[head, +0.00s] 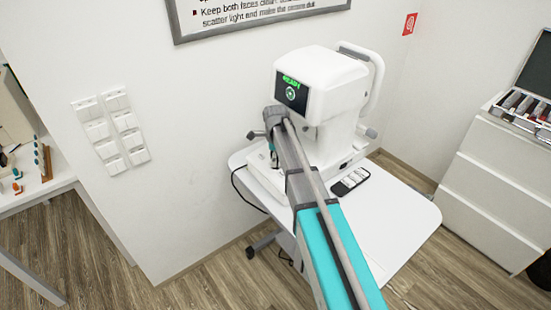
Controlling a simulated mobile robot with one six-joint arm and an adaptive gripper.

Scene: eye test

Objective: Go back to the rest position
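A white eye test machine (335,85) stands on a small white table (405,215). Its dark screen (291,91) shows green lettering and a round green mark. My arm reaches from the bottom of the head view up to the machine's front and covers part of its base. My gripper (273,158) seems to be the small dark end pointing down below the wrist, by the machine's base. Its fingers are too small and too covered to tell whether they are open or shut, or touch anything.
A dark handheld device (350,181) lies on the table right of my arm. A white drawer cabinet (495,180) with an open case (527,110) stands at the right. A shelf with small items (35,192) is at the left. Wall switches (110,130) are behind. The table's front right is clear.

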